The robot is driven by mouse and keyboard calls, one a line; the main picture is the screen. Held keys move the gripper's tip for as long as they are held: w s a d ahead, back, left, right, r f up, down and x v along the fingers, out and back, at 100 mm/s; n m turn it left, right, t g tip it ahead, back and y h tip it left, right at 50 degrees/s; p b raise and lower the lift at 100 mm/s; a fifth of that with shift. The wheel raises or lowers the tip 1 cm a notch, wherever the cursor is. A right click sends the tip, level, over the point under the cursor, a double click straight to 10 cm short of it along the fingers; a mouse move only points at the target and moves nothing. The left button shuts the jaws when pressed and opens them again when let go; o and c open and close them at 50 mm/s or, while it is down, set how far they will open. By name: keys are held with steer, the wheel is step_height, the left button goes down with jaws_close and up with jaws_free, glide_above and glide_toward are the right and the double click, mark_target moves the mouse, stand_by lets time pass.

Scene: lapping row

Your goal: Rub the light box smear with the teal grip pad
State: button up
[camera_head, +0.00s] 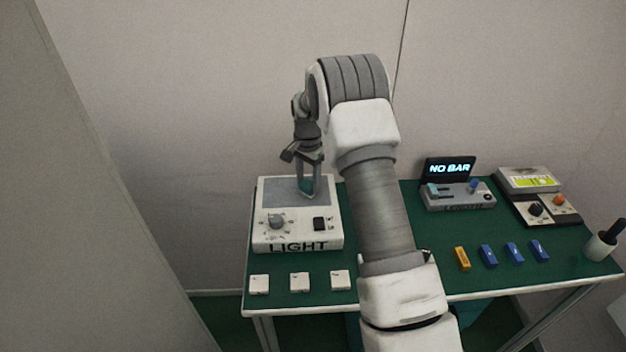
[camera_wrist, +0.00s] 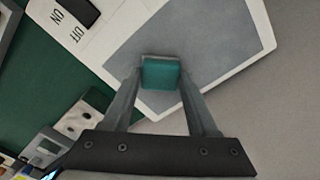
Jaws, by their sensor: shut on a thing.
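The light box (camera_head: 298,239) is a white unit marked LIGHT at the left of the green table, with a grey panel (camera_head: 281,190) on its top rear part, a knob and a black switch. My gripper (camera_head: 309,190) points down over the panel and is shut on the teal grip pad (camera_wrist: 161,73). The pad also shows at the fingertips in the head view (camera_head: 306,186). It is at or just above the panel; I cannot tell whether it touches. I make out no smear on the visible part of the panel (camera_wrist: 213,35).
Three white blocks (camera_head: 300,282) lie in front of the light box.

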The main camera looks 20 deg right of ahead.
steer(key=shift+w+a, duration=0.15)
steer(key=shift+a, duration=0.65)
steer(key=shift+w+a, duration=0.15)
steer(key=shift+a, duration=0.65)
steer(key=shift+w+d+f, duration=0.1)
steer(key=shift+w+d, duration=0.05)
steer(key=shift+w, duration=0.35)
steer(key=shift+s+d, duration=0.25)
steer(key=shift+d, duration=1)
steer(key=shift+s+d, duration=0.2)
steer(key=shift+d, duration=1)
steer(key=shift+s+d, duration=0.25)
steer(key=shift+d, duration=1)
steer(key=shift+a, duration=0.15)
steer(key=shift+w+a+p, duration=0.15)
steer(key=shift+w+a, duration=0.1)
steer(key=shift+a, duration=0.95)
steer(key=shift+w+a+p, duration=0.1)
steer(key=shift+w+a, duration=0.15)
steer(key=shift+a, duration=0.95)
steer(key=shift+w+a+p, duration=0.15)
steer(key=shift+w+a, duration=0.1)
steer(key=shift+a, duration=0.95)
steer(key=shift+r, duration=0.2)
